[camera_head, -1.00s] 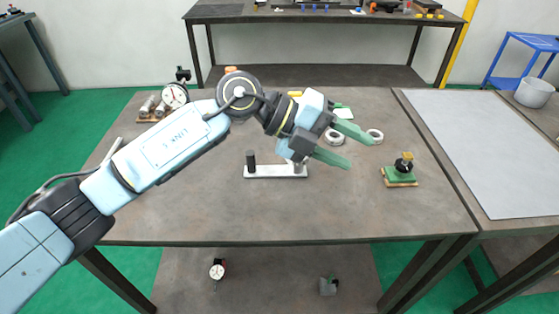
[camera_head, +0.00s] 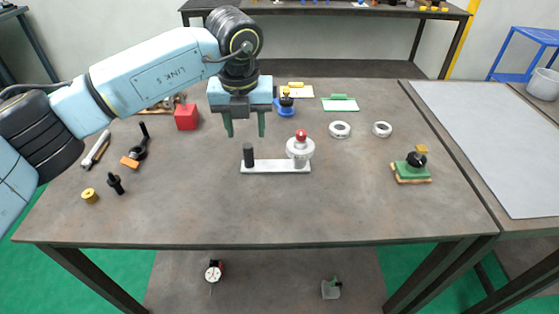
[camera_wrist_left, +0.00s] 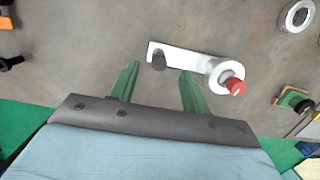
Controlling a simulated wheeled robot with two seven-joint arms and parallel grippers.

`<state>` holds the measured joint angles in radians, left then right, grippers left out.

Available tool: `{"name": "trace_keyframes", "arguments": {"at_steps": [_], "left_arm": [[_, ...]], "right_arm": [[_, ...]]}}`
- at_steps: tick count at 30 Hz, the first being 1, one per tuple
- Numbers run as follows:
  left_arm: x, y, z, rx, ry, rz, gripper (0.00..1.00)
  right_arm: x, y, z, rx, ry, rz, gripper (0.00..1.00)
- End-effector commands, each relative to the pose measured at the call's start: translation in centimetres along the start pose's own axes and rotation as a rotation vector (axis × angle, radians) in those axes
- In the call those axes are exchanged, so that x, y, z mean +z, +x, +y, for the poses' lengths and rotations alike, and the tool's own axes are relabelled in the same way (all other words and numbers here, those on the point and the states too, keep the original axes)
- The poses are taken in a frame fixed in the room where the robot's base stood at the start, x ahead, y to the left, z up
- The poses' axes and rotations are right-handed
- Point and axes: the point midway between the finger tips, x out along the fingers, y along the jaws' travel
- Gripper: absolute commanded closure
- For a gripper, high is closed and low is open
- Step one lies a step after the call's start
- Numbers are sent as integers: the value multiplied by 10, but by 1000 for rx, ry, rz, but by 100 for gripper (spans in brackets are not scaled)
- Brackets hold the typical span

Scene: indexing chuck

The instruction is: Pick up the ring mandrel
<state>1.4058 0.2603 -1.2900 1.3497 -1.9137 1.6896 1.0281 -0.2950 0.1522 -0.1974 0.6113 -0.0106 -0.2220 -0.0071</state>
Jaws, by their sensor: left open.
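I cannot tell for sure which part is the ring mandrel. A dark upright post (camera_head: 248,155) stands at the left end of a white plate (camera_head: 272,167). A white round chuck (camera_head: 299,149) with a red knob (camera_head: 301,136) sits at the plate's right end. A black stepped pin (camera_head: 115,184) lies at the table's left. My left gripper (camera_head: 245,127) points down, open and empty, above and behind the dark post. In the left wrist view the post (camera_wrist_left: 158,61) shows between the open fingertips (camera_wrist_left: 160,70), apart from them. My right gripper is not in view.
Left on the table (camera_head: 230,215) are a red block (camera_head: 186,117), an orange block (camera_head: 129,162) and a brass piece (camera_head: 90,196). Two white rings (camera_head: 340,130) (camera_head: 382,129) and a green fixture (camera_head: 411,170) stand right. The front middle is clear.

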Motion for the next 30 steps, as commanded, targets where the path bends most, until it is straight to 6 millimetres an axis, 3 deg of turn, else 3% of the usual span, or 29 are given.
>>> {"name": "trace_keyframes", "arguments": {"at_steps": [1, 6, 13, 21, 28, 30], "left_arm": [[-1, 11, -1, 0, 1, 3, 53], [-1, 29, 0, 0, 1, 1, 53], [-3, 43, 0, -2, 2, 2, 53], [-6, 80, 2, -1, 1, 1, 53], [-6, 83, 2, -2, 2, -1, 53], [-6, 83, 2, -2, 2, -1, 59]], "right_arm": [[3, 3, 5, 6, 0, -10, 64], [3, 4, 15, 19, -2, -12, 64], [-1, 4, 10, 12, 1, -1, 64], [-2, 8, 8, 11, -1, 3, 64], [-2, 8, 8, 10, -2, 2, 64], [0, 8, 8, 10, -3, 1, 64]]}}
